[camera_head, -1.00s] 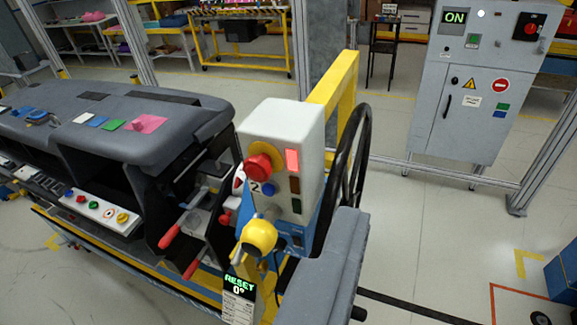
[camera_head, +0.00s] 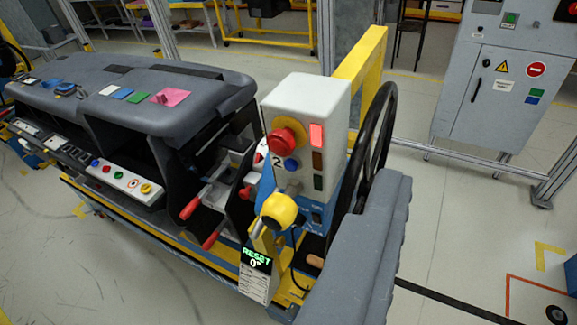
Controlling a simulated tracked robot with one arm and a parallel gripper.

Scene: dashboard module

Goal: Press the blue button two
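A white control box (camera_head: 310,97) stands upright near the picture's middle. On its front-left face a small blue button (camera_head: 291,164) sits just right of a "2" label (camera_head: 278,161). A large red mushroom button (camera_head: 287,137) is directly above the blue one. A yellow knob (camera_head: 278,211) sticks out below. My gripper does not show in the view, so its state and its distance from the button are hidden.
A dark steering wheel (camera_head: 377,140) and a grey padded block (camera_head: 365,255) stand right of the box. The grey dashboard (camera_head: 140,80), with red levers (camera_head: 190,208), lies left. A cabinet (camera_head: 465,110) stands behind. Open floor (camera_head: 450,240) is at right.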

